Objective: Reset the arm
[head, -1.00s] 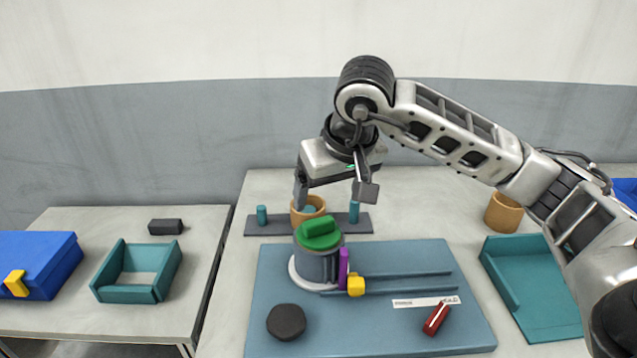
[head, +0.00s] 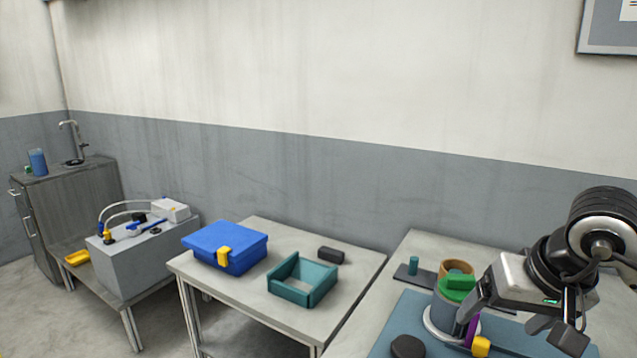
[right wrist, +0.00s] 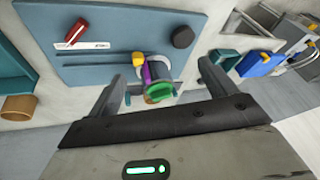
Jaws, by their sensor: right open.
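My right gripper (head: 527,318) is open and empty at the lower right of the head view. It hangs over the blue board (head: 412,310), just right of a grey cylinder (head: 446,316) with a green cap (head: 455,284). In the right wrist view the two fingers (right wrist: 162,85) are spread wide. The green cap (right wrist: 158,93) shows beyond them, between the fingers in the picture, with nothing gripped. I cannot tell the height of the gripper above the board. My left gripper is in neither view.
A purple piece (head: 472,328) and a yellow block (head: 481,346) stand beside the cylinder. A dark disc (head: 408,346) lies on the board. A red piece (right wrist: 75,32) shows there too. The neighbouring table holds a blue box (head: 218,245), teal tray (head: 285,290) and dark block (head: 331,254).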

